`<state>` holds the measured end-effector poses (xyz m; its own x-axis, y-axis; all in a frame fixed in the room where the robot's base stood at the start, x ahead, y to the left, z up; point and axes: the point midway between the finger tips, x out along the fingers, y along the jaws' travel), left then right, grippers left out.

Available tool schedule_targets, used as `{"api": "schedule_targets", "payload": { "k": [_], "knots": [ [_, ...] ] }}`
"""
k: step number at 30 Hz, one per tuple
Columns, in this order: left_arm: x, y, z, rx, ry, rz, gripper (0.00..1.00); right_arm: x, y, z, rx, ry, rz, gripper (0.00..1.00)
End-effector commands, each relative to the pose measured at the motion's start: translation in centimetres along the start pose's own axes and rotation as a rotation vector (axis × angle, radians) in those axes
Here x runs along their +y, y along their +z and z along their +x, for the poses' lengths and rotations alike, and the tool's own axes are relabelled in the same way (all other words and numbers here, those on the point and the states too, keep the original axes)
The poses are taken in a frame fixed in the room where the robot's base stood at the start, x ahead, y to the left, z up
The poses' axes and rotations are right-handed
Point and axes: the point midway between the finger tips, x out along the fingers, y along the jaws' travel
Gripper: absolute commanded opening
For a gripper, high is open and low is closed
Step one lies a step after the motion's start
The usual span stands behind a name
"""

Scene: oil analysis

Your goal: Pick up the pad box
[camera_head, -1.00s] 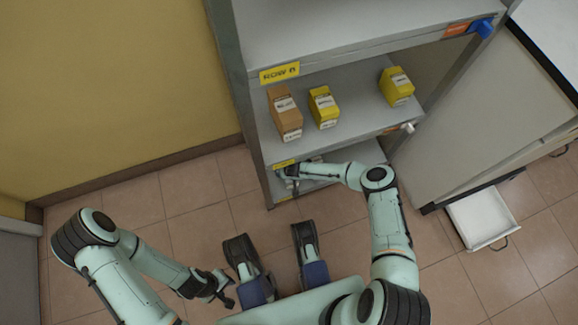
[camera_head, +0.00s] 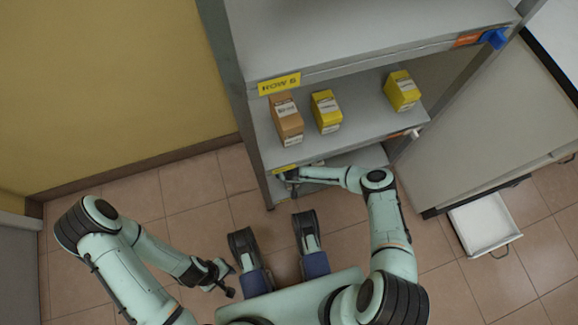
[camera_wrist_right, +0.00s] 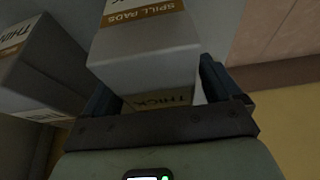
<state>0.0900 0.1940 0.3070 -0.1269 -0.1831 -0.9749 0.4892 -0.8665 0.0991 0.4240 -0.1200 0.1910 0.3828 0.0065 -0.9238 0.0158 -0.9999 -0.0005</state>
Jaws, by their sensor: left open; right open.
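A pale grey pad box (camera_wrist_right: 148,55) with a brown band reading "SPILL PADS" fills the middle of the right wrist view. My right gripper (camera_wrist_right: 160,85) is open, with one dark finger on each side of the box's near end; I cannot tell whether they touch it. In the head view my right gripper (camera_head: 288,178) reaches into the lower shelf, where the upper shelf hides most of the box. My left gripper (camera_head: 226,279) is open and empty above the floor, away from the shelf.
A second similar box (camera_wrist_right: 45,70) stands close left of the gripper in the wrist view. A brown box (camera_head: 286,118) and two yellow boxes (camera_head: 326,111) stand on the shelf above (camera_head: 360,100). An open white drawer (camera_head: 485,225) juts out at right. The floor left of the shelf is clear.

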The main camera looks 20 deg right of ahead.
Motion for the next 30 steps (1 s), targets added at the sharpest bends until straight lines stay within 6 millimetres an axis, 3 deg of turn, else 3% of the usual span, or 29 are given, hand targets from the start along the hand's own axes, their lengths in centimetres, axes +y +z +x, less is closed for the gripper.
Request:
{"api": "schedule_targets", "payload": {
  "k": [13, 14, 19, 30],
  "knots": [
    [0.01, 0.01, -0.01, 0.0, 0.0, 0.0, 0.43, 0.04, 0.11, 0.3, 0.0, 0.001, -0.001, 0.92],
    [0.01, 0.01, -0.01, 0.0, 0.0, 0.0, 0.43, 0.04, 0.11, 0.3, 0.0, 0.001, -0.001, 0.88],
    [0.01, 0.01, -0.01, 0.0, 0.0, 0.0, 0.43, 0.04, 0.11, 0.29, 0.0, 0.001, -0.001, 0.33],
    [0.01, 0.0, 0.0, 0.0, 0.0, 0.0, 0.43, 0.01, 0.04, 0.13, 0.0, 0.0, 0.001, 0.31]
  ]
}}
